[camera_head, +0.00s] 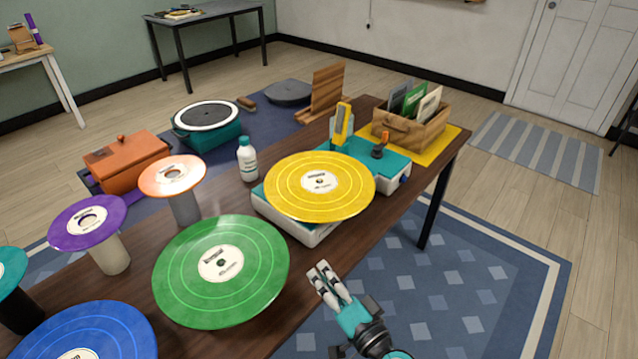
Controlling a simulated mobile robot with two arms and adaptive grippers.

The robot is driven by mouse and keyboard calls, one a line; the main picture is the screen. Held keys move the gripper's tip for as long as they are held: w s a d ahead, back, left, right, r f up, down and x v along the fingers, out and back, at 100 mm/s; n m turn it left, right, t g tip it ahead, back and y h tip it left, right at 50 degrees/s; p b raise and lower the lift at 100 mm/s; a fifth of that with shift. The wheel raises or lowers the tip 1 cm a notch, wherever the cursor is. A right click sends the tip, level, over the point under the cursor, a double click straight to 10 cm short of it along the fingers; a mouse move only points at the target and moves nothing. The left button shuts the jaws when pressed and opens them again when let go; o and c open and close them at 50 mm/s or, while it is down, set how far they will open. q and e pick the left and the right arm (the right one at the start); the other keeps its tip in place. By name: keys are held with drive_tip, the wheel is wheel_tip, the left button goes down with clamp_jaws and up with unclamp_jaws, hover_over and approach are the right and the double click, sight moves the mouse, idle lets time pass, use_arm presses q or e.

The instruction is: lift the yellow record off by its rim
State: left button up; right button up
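The yellow record (345,201) lies flat on top of the white and teal record player (283,220) on the brown table, and its rim overhangs the player's near side. A small spindle shows at its white centre label. My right gripper (319,269) is below and in front of the yellow record, past the table's near edge, apart from the record. Its pale fingers point up and left and hold nothing visible; their gap is too small to judge. My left gripper is not in view.
A green record (193,285), a purple record (65,230), an orange record (152,182) and a blue record (130,325) stand to the left. A white bottle (248,163) is behind the player. A wooden crate (428,137) with sleeves stands at the right end.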

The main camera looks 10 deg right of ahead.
sight(348, 216)
drive_tip(key=w+d+m+t+h, duration=0.1)
drive_tip(key=w+d+m+h, duration=0.3)
drive_tip(key=d+m+h, duration=0.5)
drive_tip(key=shift+m+y, duration=0.6)
drive_tip(key=shift+m, duration=0.1)
drive_tip(key=w, duration=0.8)
drive_tip(key=w+f, duration=0.1)
drive_tip(key=w, duration=0.3)
drive_tip(key=shift+w, duration=0.15)
drive_tip(key=w, duration=0.1)
drive_tip(key=w+b, duration=0.1)
drive_tip(key=w, duration=0.2)
drive_tip(key=shift+w+d+f, duration=0.1)
drive_tip(key=shift+w+d, duration=0.15)
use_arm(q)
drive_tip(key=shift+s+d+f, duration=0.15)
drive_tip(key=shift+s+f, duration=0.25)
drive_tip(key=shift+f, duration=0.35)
use_arm(e)
drive_tip(key=shift+s, duration=0.1)
clamp_jaws()
